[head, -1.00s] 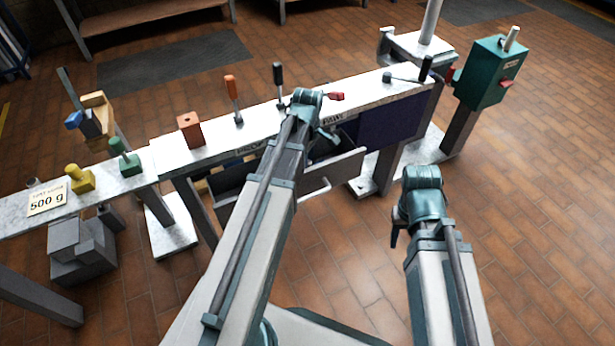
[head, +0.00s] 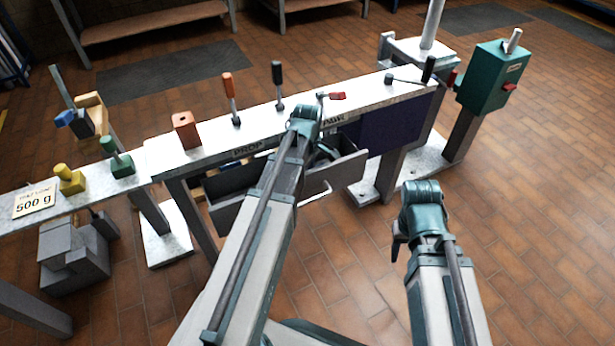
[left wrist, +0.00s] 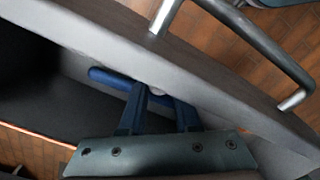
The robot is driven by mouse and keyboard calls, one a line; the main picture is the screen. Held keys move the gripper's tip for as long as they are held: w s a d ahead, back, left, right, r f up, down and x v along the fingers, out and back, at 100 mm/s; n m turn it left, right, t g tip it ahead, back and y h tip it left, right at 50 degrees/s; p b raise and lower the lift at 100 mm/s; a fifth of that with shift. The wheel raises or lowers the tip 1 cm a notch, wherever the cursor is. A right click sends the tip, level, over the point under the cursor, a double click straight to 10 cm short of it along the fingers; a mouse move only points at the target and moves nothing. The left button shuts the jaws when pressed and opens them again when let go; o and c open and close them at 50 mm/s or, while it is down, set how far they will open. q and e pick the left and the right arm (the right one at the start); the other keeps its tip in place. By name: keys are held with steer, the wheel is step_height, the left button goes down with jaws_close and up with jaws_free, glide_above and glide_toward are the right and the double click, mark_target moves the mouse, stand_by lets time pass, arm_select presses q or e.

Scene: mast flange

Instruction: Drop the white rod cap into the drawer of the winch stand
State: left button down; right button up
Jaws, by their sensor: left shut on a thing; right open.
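The winch stand's drawer (head: 235,213) is pulled open under the white bench top; its front panel and bar handle face me. In the left wrist view the drawer's grey front wall (left wrist: 225,105) and handle (left wrist: 265,55) cross the picture, with the dark interior at left. In the head view my left arm hides most of that gripper. My right gripper (head: 398,240) hangs open and empty over the floor.
A green box (head: 494,78) on a post stands at right. A lower shelf at left holds yellow and green pieces and a 500 g sign.

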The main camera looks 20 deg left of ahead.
arm_select(q)
steer(key=shift+f, duration=0.35)
steer(key=c, duration=0.9)
jaws_free()
steer(key=shift+r, duration=0.1)
step_height(320, 180, up, 13)
steer(key=p, duration=1.2)
steer(key=shift+p, duration=0.4)
steer(key=s+d+r+m+p, duration=0.7)
steer(key=d+r+m+p, duration=0.3)
steer(key=r+p, duration=0.1)
steer(key=s+d+r+m+y+p, duration=0.1)
steer(key=s+d+r+m+p, duration=0.6)
steer(key=d+r+m+p, duration=0.2)
step_height(320, 180, up, 2)
steer(key=shift+s+d+r+m+p, duration=0.15)
steer(key=shift+d+r+m+p, duration=0.15)
steer(key=shift+m+p, duration=0.7)
